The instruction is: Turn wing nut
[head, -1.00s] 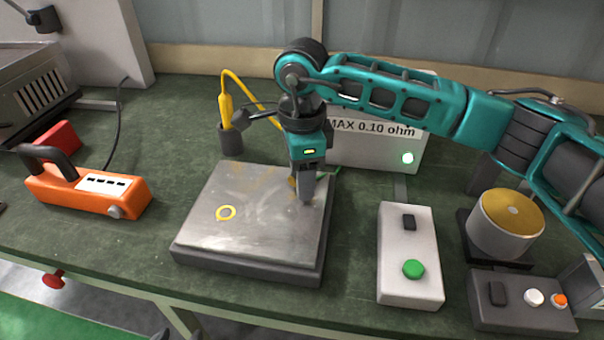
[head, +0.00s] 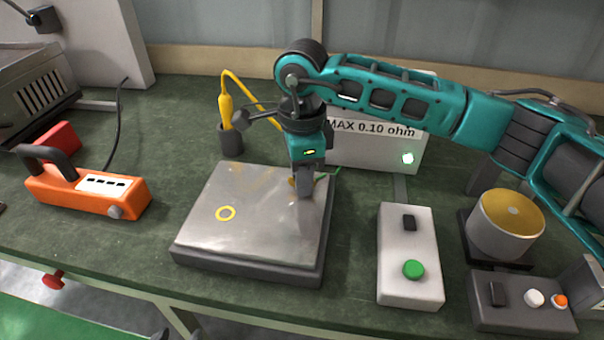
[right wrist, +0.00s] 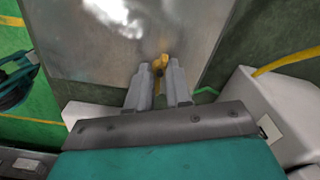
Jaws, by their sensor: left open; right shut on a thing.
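A small yellow wing nut (right wrist: 161,62) sits at the edge of the grey metal plate (head: 240,235), on its right side in the head view. In the head view it is mostly hidden behind the fingers. My right gripper (head: 304,194) points down at the plate and is shut on the wing nut. In the right wrist view the two grey fingers of my right gripper (right wrist: 159,76) stand either side of it. Two dark tips of my left gripper (head: 178,335) just show at the bottom edge, apart and empty, well away from the plate.
A yellow probe stands in a dark cup (head: 231,140) behind the plate. A meter box (head: 375,150) is behind my right gripper. A switch box with a green button (head: 409,270) is to the right. An orange device (head: 90,190) lies left, with clear bench between.

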